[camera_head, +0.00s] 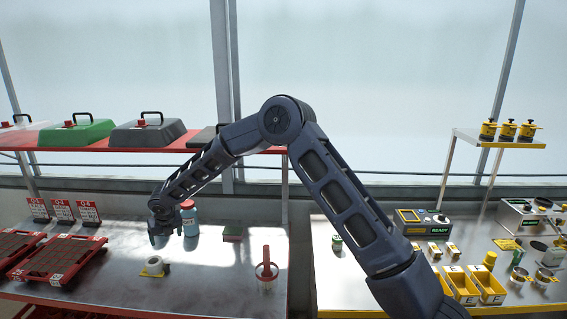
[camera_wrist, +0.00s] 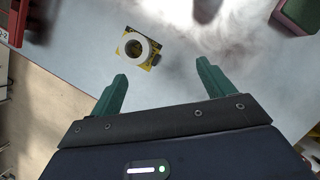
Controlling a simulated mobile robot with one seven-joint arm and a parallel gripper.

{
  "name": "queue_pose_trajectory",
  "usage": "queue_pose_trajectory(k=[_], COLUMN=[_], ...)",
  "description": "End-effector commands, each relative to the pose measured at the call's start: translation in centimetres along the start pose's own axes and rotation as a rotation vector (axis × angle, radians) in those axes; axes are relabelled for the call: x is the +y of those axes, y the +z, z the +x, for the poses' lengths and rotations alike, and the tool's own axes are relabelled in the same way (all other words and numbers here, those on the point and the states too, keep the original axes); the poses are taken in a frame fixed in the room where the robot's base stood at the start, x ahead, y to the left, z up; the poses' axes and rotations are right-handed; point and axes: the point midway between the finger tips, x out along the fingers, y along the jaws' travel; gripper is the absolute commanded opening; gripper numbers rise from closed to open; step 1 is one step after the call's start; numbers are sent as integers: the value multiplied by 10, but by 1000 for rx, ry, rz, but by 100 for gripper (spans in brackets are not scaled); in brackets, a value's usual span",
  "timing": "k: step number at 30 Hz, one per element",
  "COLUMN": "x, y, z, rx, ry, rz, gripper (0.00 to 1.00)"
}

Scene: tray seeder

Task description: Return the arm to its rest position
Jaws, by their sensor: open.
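My gripper (camera_wrist: 160,83) shows in the wrist view with its two green fingers spread apart and nothing between them. In the head view my arm bends up through the middle, and its end (camera_head: 164,232) hangs above the left metal table (camera_head: 210,270). Below and ahead of the fingers, a white ring on a yellow base (camera_wrist: 137,47) sits on the table, apart from the fingers. The same ring piece shows in the head view (camera_head: 154,267). The fingertips are too small to make out in the head view.
A blue bottle with a red cap (camera_head: 189,218) stands close beside my arm's end. Red trays (camera_head: 60,258) are at left, a red-handled tool (camera_head: 266,270) at right. A red shelf (camera_head: 110,145) with lidded boxes runs behind. The right table (camera_head: 345,290) holds yellow bins and devices.

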Motion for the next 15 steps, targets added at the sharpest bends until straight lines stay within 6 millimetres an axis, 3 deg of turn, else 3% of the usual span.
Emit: queue_pose_trajectory(k=[1, 7, 15], x=[-22, -101, -205], y=[1, -10, -42], z=[-16, -68, -138], rx=[-8, -40, -117], ry=[-25, -118, -235], rz=[68, 373, 798], gripper=[81, 81, 81])
